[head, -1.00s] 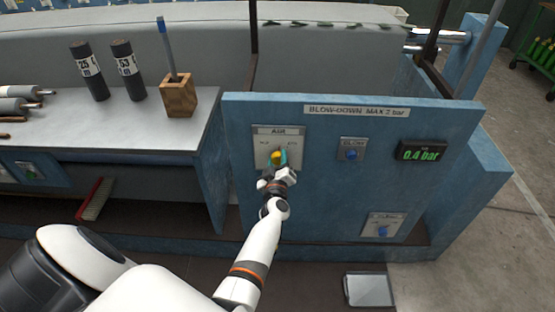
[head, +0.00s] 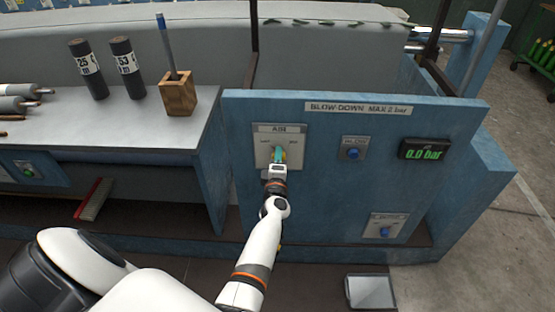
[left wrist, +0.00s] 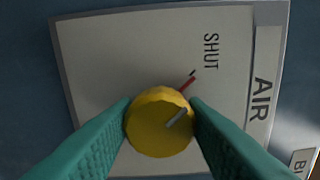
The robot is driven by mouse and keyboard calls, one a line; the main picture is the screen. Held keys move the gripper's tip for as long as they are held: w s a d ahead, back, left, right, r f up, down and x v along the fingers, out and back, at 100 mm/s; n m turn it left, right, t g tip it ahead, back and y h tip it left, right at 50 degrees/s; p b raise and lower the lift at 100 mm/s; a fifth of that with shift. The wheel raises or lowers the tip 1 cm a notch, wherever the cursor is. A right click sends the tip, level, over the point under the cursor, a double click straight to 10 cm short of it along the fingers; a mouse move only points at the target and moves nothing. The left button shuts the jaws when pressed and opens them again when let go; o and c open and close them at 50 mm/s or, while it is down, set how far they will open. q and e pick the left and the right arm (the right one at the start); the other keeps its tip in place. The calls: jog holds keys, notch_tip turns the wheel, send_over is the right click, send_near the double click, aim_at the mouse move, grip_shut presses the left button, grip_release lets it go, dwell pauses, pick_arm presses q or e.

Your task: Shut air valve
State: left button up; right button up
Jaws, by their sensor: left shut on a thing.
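The air valve is a round yellow knob (left wrist: 158,122) on a pale plate marked AIR (head: 263,150), set in the blue panel. The teal fingers of my left gripper (head: 279,155) are shut on the knob from both sides; it also shows in the left wrist view (left wrist: 161,125). In that view a red line at the knob's edge points to a small black tick near the word SHUT. In the head view the fingers hide most of the knob. The gauge (head: 424,149) reads 0.0 bar. My right gripper is out of view.
A grey bench (head: 130,120) at left holds black cylinders and a wooden block (head: 178,94). A tray (head: 371,292) lies on the floor.

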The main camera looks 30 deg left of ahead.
pick_arm(q)
jog(key=shift+w+d+r+n, duration=0.15)
jog(key=shift+r+n, duration=0.15)
jog(key=shift+n, duration=0.3)
jog(key=o, duration=0.8)
jog(key=shift+o, duration=0.9)
jog(key=shift+f, duration=0.1)
